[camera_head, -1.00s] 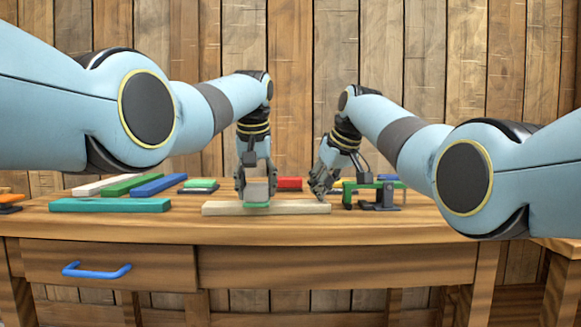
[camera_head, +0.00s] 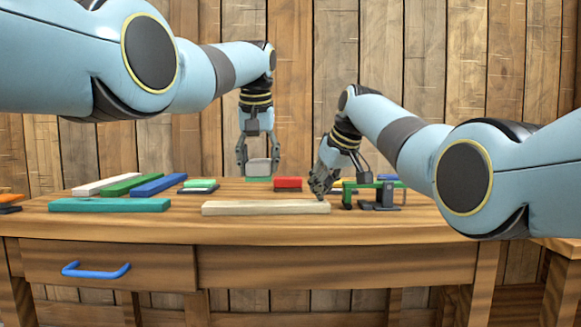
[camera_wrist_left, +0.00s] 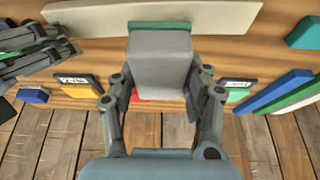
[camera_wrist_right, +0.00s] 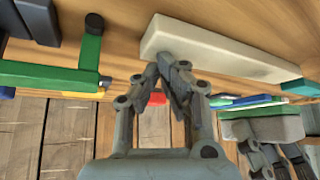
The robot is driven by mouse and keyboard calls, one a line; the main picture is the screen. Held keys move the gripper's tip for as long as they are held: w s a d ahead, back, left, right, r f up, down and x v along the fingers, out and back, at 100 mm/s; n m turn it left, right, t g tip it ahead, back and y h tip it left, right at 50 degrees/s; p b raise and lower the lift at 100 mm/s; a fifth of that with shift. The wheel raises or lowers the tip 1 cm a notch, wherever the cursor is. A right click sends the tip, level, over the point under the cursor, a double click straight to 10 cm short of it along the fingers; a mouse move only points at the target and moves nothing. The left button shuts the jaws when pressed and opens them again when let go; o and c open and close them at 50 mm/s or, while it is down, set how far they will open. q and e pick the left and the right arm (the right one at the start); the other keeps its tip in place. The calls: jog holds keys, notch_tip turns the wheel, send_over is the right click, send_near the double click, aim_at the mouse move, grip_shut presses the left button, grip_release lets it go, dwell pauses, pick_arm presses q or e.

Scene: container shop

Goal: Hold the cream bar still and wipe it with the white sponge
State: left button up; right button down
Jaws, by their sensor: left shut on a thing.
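The cream bar (camera_head: 265,208) lies flat along the front of the table; it also shows in the left wrist view (camera_wrist_left: 150,14) and the right wrist view (camera_wrist_right: 215,50). My left gripper (camera_head: 258,162) is shut on the white sponge (camera_head: 258,167), a pale grey-white block with a green underside (camera_wrist_left: 160,26). It holds the sponge above the table, clear of the bar. My right gripper (camera_wrist_right: 168,68) has its fingertips together at the bar's right end. They look in contact with the bar, but exact contact is hard to tell.
A green clamp-like fixture (camera_head: 375,190) stands just right of my right gripper. A red block (camera_head: 288,184) lies behind the bar. A teal plank (camera_head: 110,205) and blue plank (camera_head: 160,185) lie to the left. The table left of the bar is partly clear.

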pick_arm(q)
jog(key=shift+r, duration=0.35)
